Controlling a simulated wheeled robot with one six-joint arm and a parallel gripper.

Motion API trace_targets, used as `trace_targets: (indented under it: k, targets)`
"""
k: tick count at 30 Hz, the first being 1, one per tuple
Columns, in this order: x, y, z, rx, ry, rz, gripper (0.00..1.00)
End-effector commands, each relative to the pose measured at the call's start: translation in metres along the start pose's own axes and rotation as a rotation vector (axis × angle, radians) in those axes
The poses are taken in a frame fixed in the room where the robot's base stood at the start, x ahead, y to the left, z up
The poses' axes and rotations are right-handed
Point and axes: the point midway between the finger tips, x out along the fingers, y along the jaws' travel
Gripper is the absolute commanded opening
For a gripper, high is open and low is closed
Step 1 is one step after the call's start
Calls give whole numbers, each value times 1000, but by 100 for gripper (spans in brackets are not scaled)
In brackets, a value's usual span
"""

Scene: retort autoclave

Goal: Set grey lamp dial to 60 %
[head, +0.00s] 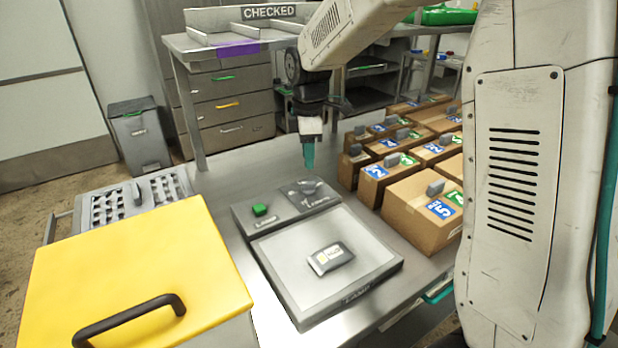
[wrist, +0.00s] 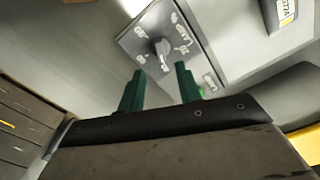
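The grey lamp dial (head: 306,187) sits on a dark square plate at the back of the light-box unit on the table. In the wrist view the dial's knob (wrist: 161,47) is in front of my fingers, ringed by white numbers and a "LAMP %" label. Its narrow part seems to point down toward the mark nearest my fingers, but the exact setting is too small to read. My gripper (head: 308,158) hangs just above and behind the dial, pointing down. In the wrist view my gripper (wrist: 160,84) has two teal fingers apart, with nothing between them and not touching the knob.
A green button (head: 260,209) is left of the dial. The light panel (head: 290,255) bears a small grey labelled block (head: 331,257). Cardboard boxes (head: 420,212) stand close on the right. A yellow-lidded box (head: 130,270) is front left. The table behind the unit is clear.

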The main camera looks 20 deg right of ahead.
Motion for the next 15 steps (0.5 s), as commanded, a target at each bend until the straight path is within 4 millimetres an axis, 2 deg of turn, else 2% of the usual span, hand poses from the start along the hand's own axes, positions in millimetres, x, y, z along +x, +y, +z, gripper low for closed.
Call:
trace_targets:
  k: [9,15]
  targets:
    - [49,-1,1,0,-1,-4,35]
    - [70,-1,1,1,-1,-3,35]
